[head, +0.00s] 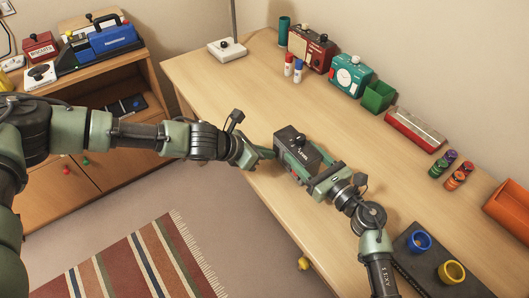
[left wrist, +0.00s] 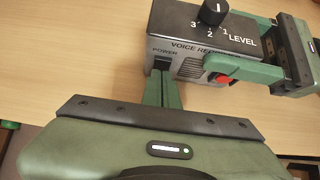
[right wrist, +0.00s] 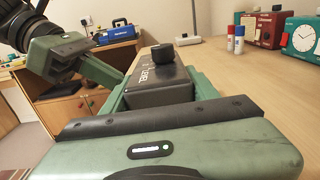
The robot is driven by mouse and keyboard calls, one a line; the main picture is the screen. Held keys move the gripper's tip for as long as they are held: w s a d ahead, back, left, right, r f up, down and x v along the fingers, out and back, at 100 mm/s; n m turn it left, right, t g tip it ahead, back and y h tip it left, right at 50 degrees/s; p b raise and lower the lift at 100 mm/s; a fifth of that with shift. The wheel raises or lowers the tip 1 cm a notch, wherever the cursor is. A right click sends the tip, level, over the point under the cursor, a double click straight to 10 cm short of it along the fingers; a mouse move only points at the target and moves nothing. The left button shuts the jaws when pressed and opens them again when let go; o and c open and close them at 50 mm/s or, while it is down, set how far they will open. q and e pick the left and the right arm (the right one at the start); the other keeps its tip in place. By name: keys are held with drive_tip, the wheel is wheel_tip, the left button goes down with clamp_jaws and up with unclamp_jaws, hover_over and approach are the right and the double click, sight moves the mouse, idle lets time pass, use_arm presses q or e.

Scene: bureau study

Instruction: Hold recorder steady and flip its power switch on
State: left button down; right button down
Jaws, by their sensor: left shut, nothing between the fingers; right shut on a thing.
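The voice recorder (head: 291,153) is a grey and black box with a black level knob on top, standing on the desk near its front edge. The fingertips cover the switch area, so the switch's position and any contact cannot be told.
On the desk (head: 210,80) stand a white base with a pole (head: 227,49), a red device (head: 311,48), a teal timer (head: 347,75) and a green bin (head: 379,95) along the back. A dark tray with cups (head: 440,258) is at the right. Desk around the recorder is clear.

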use_arm(q)
drive_tip(key=shift+w+d+f, duration=0.1)
drive_tip(key=shift+f, duration=0.05)
drive_tip(key=shift+d+r, duration=0.15)
drive_tip(key=shift+r, duration=0.9)
drive_tip(key=s+a, duration=0.1)
drive_tip(key=a, duration=0.1)
drive_tip(key=s+a, duration=0.1)
drive_tip(key=shift+s+a+r, duration=0.2)
drive_tip(key=shift+s+a, duration=0.15)
drive_tip(key=shift+a, duration=0.05)
drive_tip(key=v, duration=0.9)
drive_tip(key=shift+r, duration=0.35)
